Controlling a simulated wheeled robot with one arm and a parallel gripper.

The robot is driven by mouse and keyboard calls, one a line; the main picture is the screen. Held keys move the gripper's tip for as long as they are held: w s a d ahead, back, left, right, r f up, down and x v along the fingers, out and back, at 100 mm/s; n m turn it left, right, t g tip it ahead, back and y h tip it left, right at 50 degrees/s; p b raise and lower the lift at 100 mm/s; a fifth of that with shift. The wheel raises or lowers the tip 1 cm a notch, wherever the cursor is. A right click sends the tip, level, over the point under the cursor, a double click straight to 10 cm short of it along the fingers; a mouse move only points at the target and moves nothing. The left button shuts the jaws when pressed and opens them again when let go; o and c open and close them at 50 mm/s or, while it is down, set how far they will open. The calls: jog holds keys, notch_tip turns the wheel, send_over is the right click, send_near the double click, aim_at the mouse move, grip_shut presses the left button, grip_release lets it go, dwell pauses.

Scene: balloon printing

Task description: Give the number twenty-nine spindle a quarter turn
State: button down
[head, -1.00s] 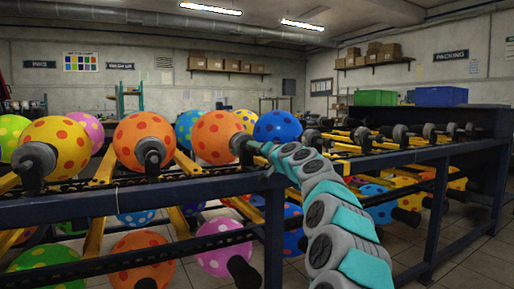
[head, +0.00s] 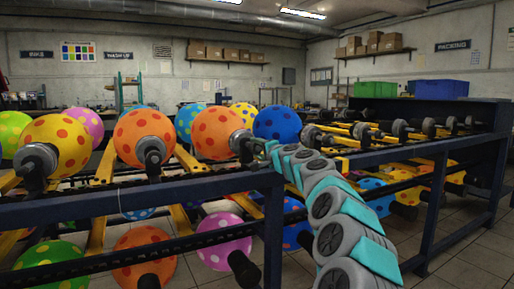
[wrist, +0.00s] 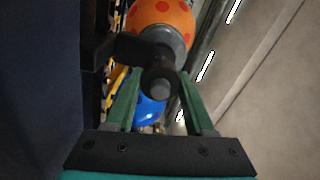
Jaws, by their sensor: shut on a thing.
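An orange balloon with red dots (head: 214,133) sits on a grey and black spindle (head: 243,142) on the upper rail. My gripper (head: 262,149) is at the near end of this spindle. In the wrist view the spindle's dark end (wrist: 160,85) lies between the two green fingers of my gripper (wrist: 158,84), which are shut on it. The same orange balloon (wrist: 162,12) shows behind it. No spindle number can be read in either view. How far the spindle is turned cannot be told.
Another orange balloon (head: 143,136) is on the spindle to the left, and a blue balloon (head: 277,124) is behind on the right. A lower row holds more balloons.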

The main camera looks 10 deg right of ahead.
dwell(0.4)
jog(key=shift+c, duration=1.3)
grip_release()
jog(key=shift+d, duration=0.1)
jog(key=shift+b+v, duration=0.5)
jog(key=shift+v, duration=1.75)
jog(key=shift+s, duration=0.4)
jog(key=shift+v, duration=0.85)
jog(key=shift+s+d, duration=0.2)
jog(key=shift+s, duration=0.15)
jog(key=shift+s, duration=0.1)
